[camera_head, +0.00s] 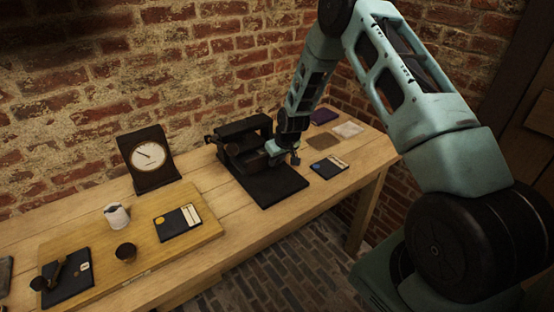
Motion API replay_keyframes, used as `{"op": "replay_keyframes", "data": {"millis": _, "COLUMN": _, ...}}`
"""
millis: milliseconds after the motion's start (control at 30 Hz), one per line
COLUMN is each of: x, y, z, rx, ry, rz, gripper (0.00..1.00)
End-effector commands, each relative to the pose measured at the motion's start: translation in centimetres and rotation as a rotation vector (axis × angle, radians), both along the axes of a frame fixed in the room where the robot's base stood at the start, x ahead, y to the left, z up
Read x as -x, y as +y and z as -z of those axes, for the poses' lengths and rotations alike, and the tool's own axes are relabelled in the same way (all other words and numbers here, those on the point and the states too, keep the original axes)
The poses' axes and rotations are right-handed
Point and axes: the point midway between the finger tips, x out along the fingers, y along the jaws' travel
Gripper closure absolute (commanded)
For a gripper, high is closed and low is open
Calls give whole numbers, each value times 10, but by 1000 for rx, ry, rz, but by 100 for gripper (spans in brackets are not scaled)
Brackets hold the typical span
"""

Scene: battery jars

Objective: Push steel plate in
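A black device (241,145) with a block-like body and a knob on its left stands near the back of the wooden table. A flat black base or mat (273,187) extends in front of it. My gripper (284,155) is low at the device's right side, close above the mat. Its fingers are small and dark here, so I cannot tell their opening or whether they touch anything. I cannot clearly make out a steel plate; the gripper and the device's dark body hide part of that area.
On the wooden table (214,181), thin squares in purple (323,115), brown (323,142) and pale grey (347,129) lie right of the device, near a black card (325,169). A brick wall is behind.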

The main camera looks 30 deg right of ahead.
Motion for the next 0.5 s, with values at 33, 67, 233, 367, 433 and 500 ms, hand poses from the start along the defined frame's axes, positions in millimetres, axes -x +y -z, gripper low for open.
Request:
{"op": "replay_keyframes", "data": {"millis": 33, "x": 0, "y": 0, "z": 0, "rx": 0, "ry": 0, "rz": 0, "gripper": 100}}
{"op": "replay_keyframes", "data": {"millis": 67, "x": 0, "y": 0, "z": 0, "rx": 0, "ry": 0, "rz": 0, "gripper": 100}}
{"op": "replay_keyframes", "data": {"millis": 233, "x": -17, "y": 1, "z": 3, "rx": 1, "ry": -4, "rz": -1, "gripper": 100}}
{"op": "replay_keyframes", "data": {"millis": 367, "x": -36, "y": 1, "z": 2, "rx": 1, "ry": -5, "rz": -1, "gripper": 100}}
{"op": "replay_keyframes", "data": {"millis": 433, "x": -42, "y": 1, "z": 1, "rx": 1, "ry": -4, "rz": -1, "gripper": 100}}
{"op": "replay_keyframes", "data": {"millis": 500, "x": -44, "y": 2, "z": 0, "rx": 1, "ry": -4, "rz": -1, "gripper": 100}}
